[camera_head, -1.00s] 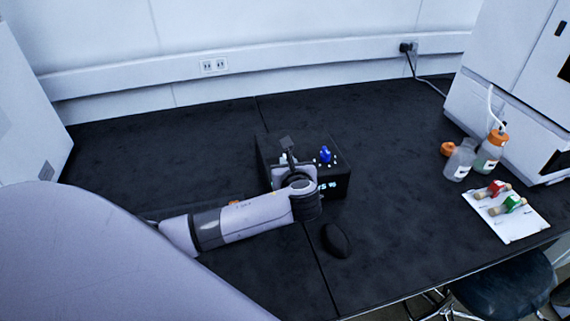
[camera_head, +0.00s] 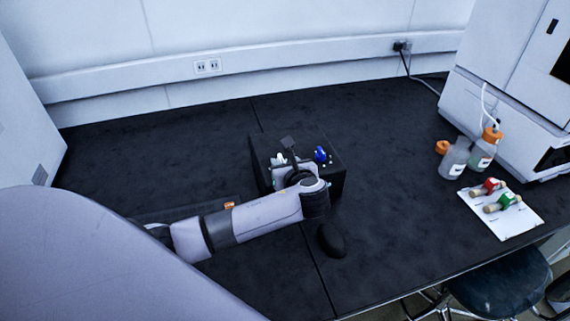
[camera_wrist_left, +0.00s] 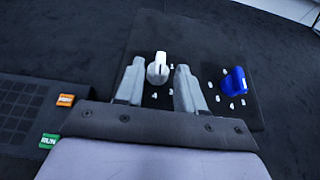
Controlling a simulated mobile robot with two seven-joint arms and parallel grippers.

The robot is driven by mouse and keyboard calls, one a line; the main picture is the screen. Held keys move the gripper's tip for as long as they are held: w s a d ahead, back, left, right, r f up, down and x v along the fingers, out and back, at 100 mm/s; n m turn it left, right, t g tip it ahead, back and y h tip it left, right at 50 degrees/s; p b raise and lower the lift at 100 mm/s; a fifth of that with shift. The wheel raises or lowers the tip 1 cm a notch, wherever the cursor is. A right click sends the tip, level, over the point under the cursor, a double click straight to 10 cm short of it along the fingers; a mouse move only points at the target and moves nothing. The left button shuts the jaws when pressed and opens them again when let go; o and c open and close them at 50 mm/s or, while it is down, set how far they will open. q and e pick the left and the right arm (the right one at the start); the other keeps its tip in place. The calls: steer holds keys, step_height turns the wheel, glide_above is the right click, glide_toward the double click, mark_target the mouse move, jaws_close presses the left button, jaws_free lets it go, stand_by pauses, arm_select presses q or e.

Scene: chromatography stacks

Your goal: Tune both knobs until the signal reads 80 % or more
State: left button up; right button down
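The black box (camera_head: 335,178) stands mid-bench with a white knob (camera_head: 278,159) and a blue knob (camera_head: 320,154) on top. In the left wrist view, the white knob (camera_wrist_left: 157,69) shows between the two fingers of my left gripper (camera_wrist_left: 158,82), with a narrow gap on each side. The gripper is open. The blue knob (camera_wrist_left: 234,81) is to its right, clear of the fingers, with white marks around it. My left arm hides the box's front, so I cannot read a signal. My right gripper is not in view.
A dark keypad (camera_wrist_left: 28,100) with orange and green labels lies left of the box, partly under my arm. A black oval object (camera_head: 331,240) lies in front. Bottles (camera_head: 455,158) and a white tray (camera_head: 512,221) stand at right. The bench behind is clear.

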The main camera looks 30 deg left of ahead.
arm_select(q)
steer(key=shift+s, duration=0.1)
steer(key=v, duration=0.7)
steer(key=shift+d, duration=0.1)
stand_by(0.5)
